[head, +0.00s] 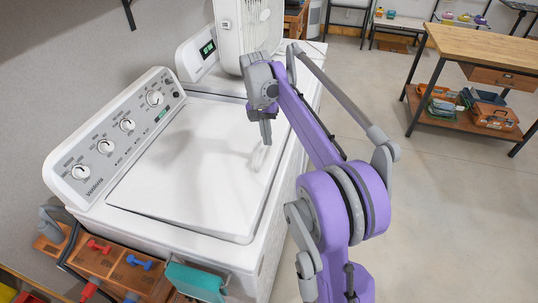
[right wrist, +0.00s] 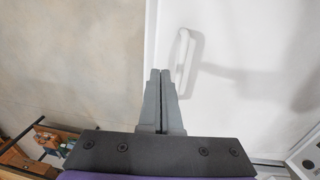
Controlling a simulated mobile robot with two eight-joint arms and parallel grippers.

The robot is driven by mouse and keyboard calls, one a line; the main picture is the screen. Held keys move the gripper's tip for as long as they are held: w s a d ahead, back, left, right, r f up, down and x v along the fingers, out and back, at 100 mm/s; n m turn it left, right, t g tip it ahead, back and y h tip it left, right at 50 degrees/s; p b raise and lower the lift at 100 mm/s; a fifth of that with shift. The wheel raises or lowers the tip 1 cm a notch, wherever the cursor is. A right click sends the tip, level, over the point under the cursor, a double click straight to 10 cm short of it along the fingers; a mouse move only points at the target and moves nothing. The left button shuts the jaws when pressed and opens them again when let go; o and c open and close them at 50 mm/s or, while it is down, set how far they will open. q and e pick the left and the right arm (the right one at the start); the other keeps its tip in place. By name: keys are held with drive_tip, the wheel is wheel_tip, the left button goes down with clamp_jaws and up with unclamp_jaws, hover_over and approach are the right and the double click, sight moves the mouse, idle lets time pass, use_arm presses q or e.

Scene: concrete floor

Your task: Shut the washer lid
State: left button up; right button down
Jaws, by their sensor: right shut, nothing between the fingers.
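The white washer (head: 120,125) stands against the wall, with knobs on its rear panel. Its lid (head: 185,165) lies down flat, or very nearly flat, over the top. A small white handle (right wrist: 184,58) shows on the lid near its edge in the right wrist view. My right gripper (head: 266,140) points down above the lid's right part, near the handle. In the right wrist view its fingers (right wrist: 161,75) are together with nothing between them, apart from the handle in the picture. My left gripper is not in view.
A second white machine with a white fan (head: 248,25) on it stands behind. A wooden shelf (head: 90,262) with small dumbbells and a teal item (head: 195,280) are in front. A wooden workbench (head: 490,45) stands at right. The floor (head: 440,190) between is clear.

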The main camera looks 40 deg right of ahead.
sight(271, 162)
drive_tip(key=f, duration=0.6)
drive_tip(key=shift+s+d, duration=0.25)
drive_tip(key=shift+s, duration=0.1)
drive_tip(key=shift+f, duration=0.7)
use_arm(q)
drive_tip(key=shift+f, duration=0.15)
